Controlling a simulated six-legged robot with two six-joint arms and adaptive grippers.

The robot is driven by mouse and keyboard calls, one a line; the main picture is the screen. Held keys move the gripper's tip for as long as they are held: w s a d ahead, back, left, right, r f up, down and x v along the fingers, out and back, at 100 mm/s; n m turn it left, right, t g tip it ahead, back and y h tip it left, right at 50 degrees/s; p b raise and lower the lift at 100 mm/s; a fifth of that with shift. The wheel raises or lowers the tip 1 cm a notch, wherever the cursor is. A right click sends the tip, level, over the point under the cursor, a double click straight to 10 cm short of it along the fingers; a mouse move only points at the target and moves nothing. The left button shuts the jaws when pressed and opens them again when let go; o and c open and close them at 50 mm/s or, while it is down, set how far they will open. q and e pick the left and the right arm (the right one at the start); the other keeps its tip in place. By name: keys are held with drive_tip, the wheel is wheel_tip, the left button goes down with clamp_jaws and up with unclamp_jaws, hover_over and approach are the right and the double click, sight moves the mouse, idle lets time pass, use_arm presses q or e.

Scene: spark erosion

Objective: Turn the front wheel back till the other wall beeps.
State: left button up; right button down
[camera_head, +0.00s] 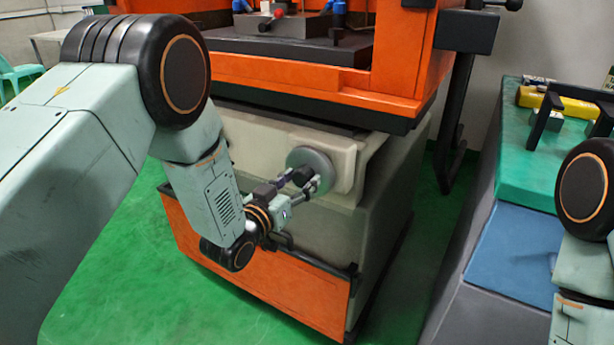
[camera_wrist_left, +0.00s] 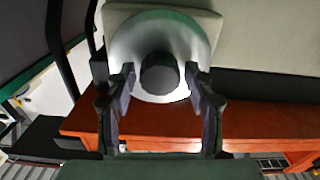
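The front wheel (camera_head: 308,158) is a round grey metal disc on the cream front of the machine. In the left wrist view the wheel (camera_wrist_left: 160,30) fills the top middle, with a dark round knob (camera_wrist_left: 160,74) standing out toward me. My left gripper (camera_head: 309,183) is at the wheel. In the left wrist view its two fingers (camera_wrist_left: 160,82) stand on either side of the knob, with a narrow gap showing on each side. They look open and hold nothing. In the head view the gripper partly hides the knob. My right gripper is out of view.
The orange machine tank (camera_head: 400,50) rises above the wheel, with a dark worktable (camera_head: 290,42) inside. An orange panel (camera_head: 262,275) lies low on the machine's front. A green-topped bench (camera_head: 530,150) with a yellow object (camera_head: 570,105) stands at the right. Green floor (camera_head: 180,300) is clear.

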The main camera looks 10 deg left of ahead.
use_arm(q)
drive_tip(key=shift+o, duration=0.8)
drive_tip(key=shift+p+v, duration=0.6)
drive_tip(key=shift+v, duration=0.75)
drive_tip(key=shift+p+v, duration=0.8)
drive_tip(key=shift+v, duration=1.75)
